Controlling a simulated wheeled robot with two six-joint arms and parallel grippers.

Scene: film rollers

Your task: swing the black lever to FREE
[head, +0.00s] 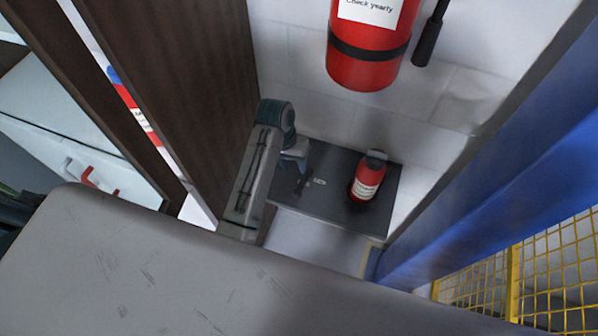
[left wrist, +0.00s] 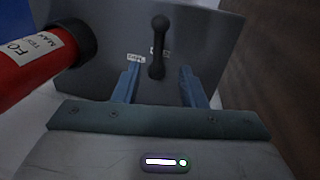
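The black lever (left wrist: 159,40) is a short bar with rounded ends on a dark grey panel (left wrist: 100,20). It stands nearly upright in the left wrist view, with a small white label to its left and another partly hidden behind it. Their words are too small to read surely. In the head view the lever (head: 301,185) is a small dark shape on the panel (head: 325,205). My left gripper (head: 296,165) is over the panel beside it. Its blue fingers (left wrist: 159,78) are open, one on each side of the lever's lower end, with gaps visible. My right gripper is out of view.
A small red cylinder with a black cap (head: 367,178) stands on the panel, right of the lever. A large red extinguisher (head: 368,45) hangs on the wall above. A brown wooden panel (head: 200,80) is close on the left, a blue post (head: 490,160) on the right.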

